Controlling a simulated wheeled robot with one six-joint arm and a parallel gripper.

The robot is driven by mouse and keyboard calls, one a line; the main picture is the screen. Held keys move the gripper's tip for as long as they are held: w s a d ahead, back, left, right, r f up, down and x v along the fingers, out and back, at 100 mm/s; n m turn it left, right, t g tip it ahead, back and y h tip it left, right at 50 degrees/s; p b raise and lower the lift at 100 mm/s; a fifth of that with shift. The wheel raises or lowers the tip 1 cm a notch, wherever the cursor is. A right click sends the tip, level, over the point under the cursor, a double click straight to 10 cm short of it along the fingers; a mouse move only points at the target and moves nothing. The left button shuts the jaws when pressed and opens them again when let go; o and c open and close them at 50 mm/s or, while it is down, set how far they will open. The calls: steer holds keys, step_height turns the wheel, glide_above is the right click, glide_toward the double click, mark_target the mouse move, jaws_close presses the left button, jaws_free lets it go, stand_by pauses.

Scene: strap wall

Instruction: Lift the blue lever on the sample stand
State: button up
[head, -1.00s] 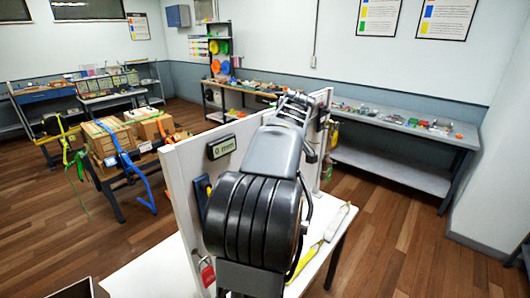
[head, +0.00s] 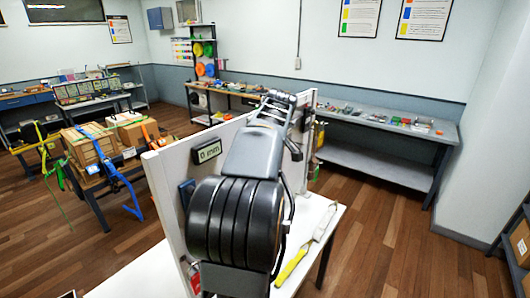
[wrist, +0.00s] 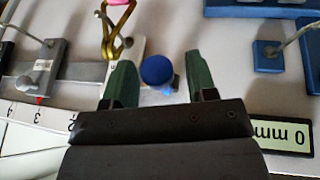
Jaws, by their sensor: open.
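A round blue knob (wrist: 157,70), which I take to be the lever's end, shows in the wrist view. It appears between the two green fingertips of my gripper (wrist: 158,78). The fingers are open, with a gap on each side of the knob; I cannot tell how far it is in depth. A smaller bright blue piece shows just below it. The lever's shaft is not clear. In the head view, the upright white panel (head: 168,185) of the stand is partly behind my arm, and my fingertips and the knob are hidden.
A "0 mm" display (wrist: 280,134) is on the panel, right of my gripper. A grey slider (wrist: 40,70) beside a numbered scale is at left. A yellow looped part (wrist: 118,35) is above, and a blue block (wrist: 268,56) at right.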

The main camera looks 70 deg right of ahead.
steer(key=shift+r, duration=0.1)
steer(key=v, duration=1.3)
steer(key=shift+r, duration=0.3)
steer(key=shift+a, duration=0.1)
